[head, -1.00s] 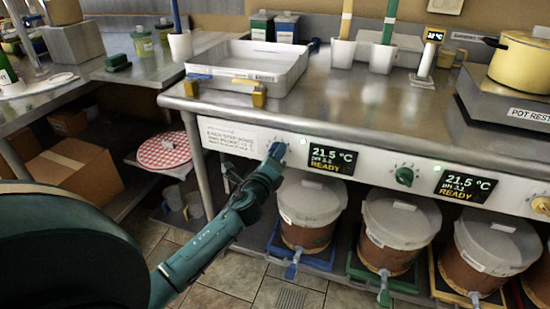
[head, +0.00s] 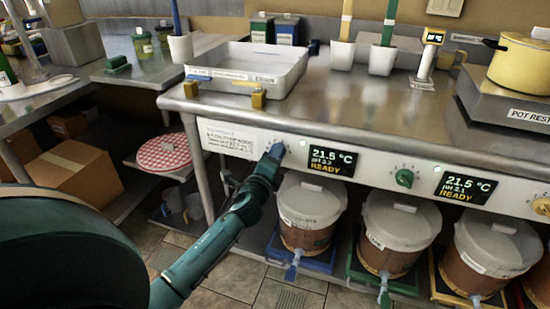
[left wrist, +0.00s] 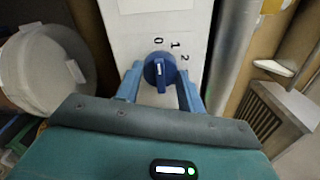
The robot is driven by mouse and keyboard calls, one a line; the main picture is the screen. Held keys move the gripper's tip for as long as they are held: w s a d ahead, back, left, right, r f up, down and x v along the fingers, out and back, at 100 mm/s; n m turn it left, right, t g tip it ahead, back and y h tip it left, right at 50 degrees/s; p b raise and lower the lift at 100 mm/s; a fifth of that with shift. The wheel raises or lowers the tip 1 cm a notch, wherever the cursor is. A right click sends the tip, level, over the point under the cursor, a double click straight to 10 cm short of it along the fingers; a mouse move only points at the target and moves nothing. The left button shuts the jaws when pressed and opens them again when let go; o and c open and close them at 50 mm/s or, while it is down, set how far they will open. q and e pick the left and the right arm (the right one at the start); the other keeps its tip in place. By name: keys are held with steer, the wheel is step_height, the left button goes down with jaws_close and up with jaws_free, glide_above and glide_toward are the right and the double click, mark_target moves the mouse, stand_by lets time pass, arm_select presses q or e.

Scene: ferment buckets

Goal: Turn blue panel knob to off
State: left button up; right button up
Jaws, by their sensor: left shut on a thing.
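The blue panel knob (head: 278,149) is on the white panel front, left of the leftmost display. In the left wrist view the blue knob (left wrist: 159,69) has a pale mark on its face, with the printed figures 0, 1 and 2 beside it. The mark lies on the side near 0, but its exact setting is hard to tell. My left gripper (head: 270,160) reaches the knob from the front. In the wrist view its two blue fingers (left wrist: 159,88) stand on either side of the knob, shut on it. My right gripper is not in view.
The blue knob's display (head: 331,160) reads 21.5 °C and READY. A green knob (head: 404,177) and a yellow knob (head: 541,206) are farther right. Lidded buckets (head: 310,205) stand below the panel. A white tray (head: 262,62) rests on the steel counter above.

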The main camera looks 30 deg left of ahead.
arm_select(q)
steer(key=o, duration=1)
steer(key=shift+c, duration=0.2)
steer(key=v, duration=1.3)
steer(key=shift+s, duration=0.1)
